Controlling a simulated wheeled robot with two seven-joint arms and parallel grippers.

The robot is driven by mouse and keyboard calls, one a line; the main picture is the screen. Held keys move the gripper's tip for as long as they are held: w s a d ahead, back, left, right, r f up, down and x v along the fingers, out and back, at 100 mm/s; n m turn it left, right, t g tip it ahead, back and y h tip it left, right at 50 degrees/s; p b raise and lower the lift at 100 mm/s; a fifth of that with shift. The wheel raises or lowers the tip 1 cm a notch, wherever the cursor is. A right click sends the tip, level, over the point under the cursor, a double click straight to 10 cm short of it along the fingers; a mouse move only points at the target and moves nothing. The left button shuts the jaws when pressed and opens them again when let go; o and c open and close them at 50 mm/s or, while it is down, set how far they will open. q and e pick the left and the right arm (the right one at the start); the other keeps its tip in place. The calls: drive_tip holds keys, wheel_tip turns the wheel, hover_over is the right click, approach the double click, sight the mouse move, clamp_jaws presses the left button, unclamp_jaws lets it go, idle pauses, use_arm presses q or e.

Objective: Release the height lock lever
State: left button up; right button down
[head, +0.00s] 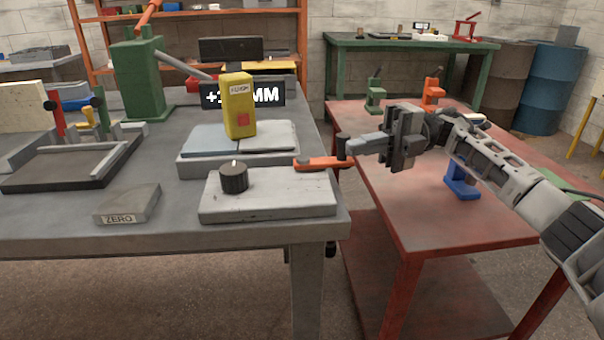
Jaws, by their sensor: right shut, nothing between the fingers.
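An orange lever (318,164) with an upright black knob (342,148) at its right end lies flat at the right edge of a pale grey block (270,205). I take it to be the height lock lever. My right gripper (351,148) comes in from the right and is shut, with nothing in it. Its tips are right beside the black knob; I cannot tell whether they touch it. My left gripper is not in view.
A black dial (234,178) stands on the grey block. A yellow block (239,105) behind it partly hides a display (268,94) ending in "MM". A ZERO plate (128,204) lies left. A red table (440,225) stands under my right arm, with small clamps at its back.

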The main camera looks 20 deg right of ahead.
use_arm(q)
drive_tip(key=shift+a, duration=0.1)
use_arm(e)
drive_tip(key=shift+w+d+r+t, duration=0.25)
drive_tip(key=shift+w+r+t, duration=0.05)
drive_tip(key=shift+w, duration=0.1)
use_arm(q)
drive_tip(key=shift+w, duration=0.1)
use_arm(e)
drive_tip(key=shift+r, duration=0.1)
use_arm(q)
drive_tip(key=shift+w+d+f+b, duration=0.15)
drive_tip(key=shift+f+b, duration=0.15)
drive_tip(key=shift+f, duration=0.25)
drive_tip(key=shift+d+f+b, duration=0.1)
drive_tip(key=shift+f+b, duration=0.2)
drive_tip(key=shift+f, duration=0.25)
use_arm(e)
drive_tip(key=s+a+r, duration=0.8)
drive_tip(key=s+r, duration=0.4)
drive_tip(key=shift+s+a, duration=0.2)
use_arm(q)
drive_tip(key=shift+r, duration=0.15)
use_arm(e)
drive_tip(key=shift+r, duration=0.2)
